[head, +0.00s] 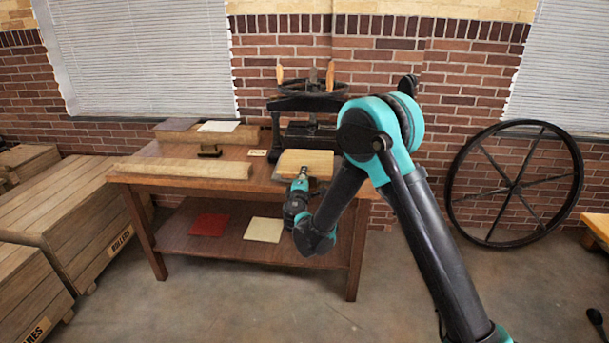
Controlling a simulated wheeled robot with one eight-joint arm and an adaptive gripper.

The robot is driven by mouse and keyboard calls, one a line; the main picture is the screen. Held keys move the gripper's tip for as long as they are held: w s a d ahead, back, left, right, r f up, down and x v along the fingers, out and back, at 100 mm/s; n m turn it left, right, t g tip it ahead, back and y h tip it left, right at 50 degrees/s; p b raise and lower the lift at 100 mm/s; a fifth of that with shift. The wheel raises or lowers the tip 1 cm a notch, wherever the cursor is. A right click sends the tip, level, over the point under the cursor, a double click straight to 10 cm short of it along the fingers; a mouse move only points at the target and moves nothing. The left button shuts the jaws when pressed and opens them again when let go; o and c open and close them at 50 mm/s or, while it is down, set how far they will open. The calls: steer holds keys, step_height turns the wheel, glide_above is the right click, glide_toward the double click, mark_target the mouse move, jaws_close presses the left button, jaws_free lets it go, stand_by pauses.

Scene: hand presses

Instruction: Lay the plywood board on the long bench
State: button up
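A light wooden board (305,161), which looks like the plywood board, is at the front right of a brown wooden table (262,187). My gripper (303,174) is at the board's front edge, reaching in from the front. Its fingers are small and partly hidden, so I cannot tell whether they grip the board or only touch it. I also cannot tell whether the board rests on the tabletop or is slightly raised. No surface is clearly the long bench; a yellowish wooden top (598,226) is cut off at the right edge.
A black hand press (309,105) stands behind the board. Red (210,225) and cream (263,230) sheets lie on the lower shelf. Crates (75,215) stand left; a large spoked wheel (515,185) leans on the wall. The right floor is mostly clear.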

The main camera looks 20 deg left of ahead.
jaws_close()
steer(key=shift+r, duration=0.1)
stand_by(0.4)
step_height(320, 180, up, 3)
steer(key=shift+f, duration=0.1)
steer(key=shift+s, duration=0.1)
